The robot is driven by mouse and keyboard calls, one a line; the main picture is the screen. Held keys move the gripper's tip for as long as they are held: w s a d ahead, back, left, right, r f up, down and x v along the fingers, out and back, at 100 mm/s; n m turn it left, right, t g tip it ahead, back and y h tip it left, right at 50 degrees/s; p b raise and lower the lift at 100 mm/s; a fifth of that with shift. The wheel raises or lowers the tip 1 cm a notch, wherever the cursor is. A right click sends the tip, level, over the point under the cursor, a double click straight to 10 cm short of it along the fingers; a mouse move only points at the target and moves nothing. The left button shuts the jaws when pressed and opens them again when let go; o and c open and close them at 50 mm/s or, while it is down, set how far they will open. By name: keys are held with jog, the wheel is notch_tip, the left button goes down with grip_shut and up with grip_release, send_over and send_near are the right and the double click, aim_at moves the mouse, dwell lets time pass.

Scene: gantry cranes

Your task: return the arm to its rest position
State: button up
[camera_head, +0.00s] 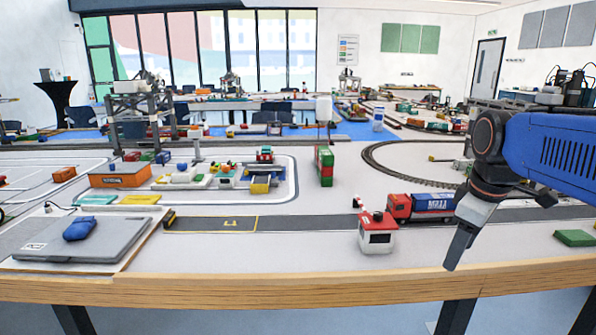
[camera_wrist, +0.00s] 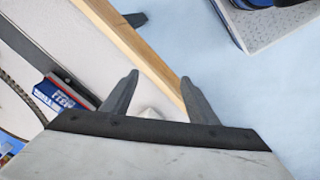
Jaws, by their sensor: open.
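My gripper (camera_head: 459,247) hangs at the right of the head view, at the end of my blue arm, with its fingers pointing down near the table's front edge. In the wrist view my gripper (camera_wrist: 160,92) shows two dark fingers spread apart with nothing held between them. Below and between them lie the table's wooden edge (camera_wrist: 135,45) and a small pale object that I cannot make out. In the head view a white and red block-like house (camera_head: 377,238) stands left of the gripper, apart from it.
A red truck with a blue trailer (camera_head: 432,207) stands on the grey road behind the gripper; the blue trailer (camera_wrist: 57,93) also shows in the wrist view. A green plate (camera_head: 575,238) lies at the right. A closed grey laptop (camera_head: 115,242) lies at the left. The front middle tabletop is clear.

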jog(key=s+a+f+m+t, duration=0.1)
jog(key=s+a+f+m, duration=0.1)
jog(key=s+f+m, duration=0.2)
jog(key=s+a+f+m+t, duration=0.1)
jog(key=s+f+m, duration=0.3)
jog(key=s+f, duration=0.4)
jog(key=shift+s+a+f, duration=0.25)
jog(key=shift+s+a, duration=0.2)
jog(key=shift+a, duration=0.3)
dwell(0.5)
